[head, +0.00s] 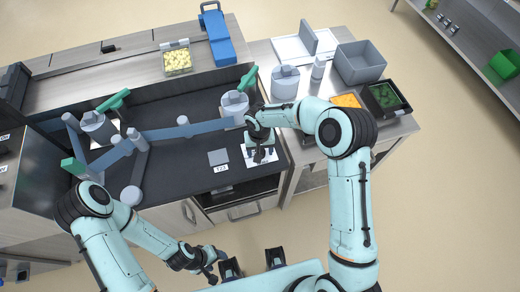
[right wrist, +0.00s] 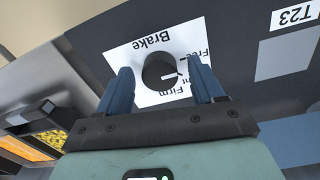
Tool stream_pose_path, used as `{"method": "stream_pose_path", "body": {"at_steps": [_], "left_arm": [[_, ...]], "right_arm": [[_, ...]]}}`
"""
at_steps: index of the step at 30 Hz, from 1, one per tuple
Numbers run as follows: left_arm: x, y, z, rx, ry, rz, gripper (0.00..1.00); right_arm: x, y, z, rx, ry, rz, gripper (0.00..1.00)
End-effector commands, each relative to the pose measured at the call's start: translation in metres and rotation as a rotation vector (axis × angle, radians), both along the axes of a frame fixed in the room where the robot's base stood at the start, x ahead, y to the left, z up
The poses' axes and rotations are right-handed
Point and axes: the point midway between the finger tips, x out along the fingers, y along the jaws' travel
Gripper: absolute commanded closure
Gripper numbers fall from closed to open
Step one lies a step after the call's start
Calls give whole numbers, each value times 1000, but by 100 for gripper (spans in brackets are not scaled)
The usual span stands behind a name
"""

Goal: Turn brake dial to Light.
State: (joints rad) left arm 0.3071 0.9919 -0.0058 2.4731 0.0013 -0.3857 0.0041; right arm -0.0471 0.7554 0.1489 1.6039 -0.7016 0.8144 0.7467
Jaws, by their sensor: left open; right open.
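The brake dial (right wrist: 158,72) is a round black knob with a white mark, on a white card (right wrist: 122,58) printed "Brake", "Free" and "Firm". A word between those two is partly hidden. The mark points right in the right wrist view, toward the words; I cannot tell exactly which one. My right gripper (right wrist: 160,68) is open, its two blue fingers on either side of the dial, with gaps showing. In the head view the right gripper (head: 262,155) is over the card (head: 250,160) and hides the dial. My left gripper (head: 213,270) is open and empty, in front of the counter.
A grey square plate (head: 218,157) with a "T23" label (head: 221,169) lies left of the card. A blue-grey bar (head: 165,132) and grey cylinders (head: 234,104) stand behind on the dark top. Trays of food (head: 385,97) sit on the right counter.

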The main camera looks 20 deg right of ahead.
Motion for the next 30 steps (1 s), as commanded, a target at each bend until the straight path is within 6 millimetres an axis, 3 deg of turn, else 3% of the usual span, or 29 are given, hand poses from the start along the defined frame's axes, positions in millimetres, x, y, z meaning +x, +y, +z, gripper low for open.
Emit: {"method": "stream_pose_path", "body": {"at_steps": [1,6,19,30], "left_arm": [[0,0,0,0,0,0,40],[0,0,0,0,0,0,40],[-5,0,-11,0,6,0,40],[-16,0,-39,0,19,0,40]], "right_arm": [[0,0,0,0,0,0,33],[0,0,0,0,0,0,88],[0,0,-1,-1,0,-72,89],[0,1,-1,-1,-1,-354,89]]}}
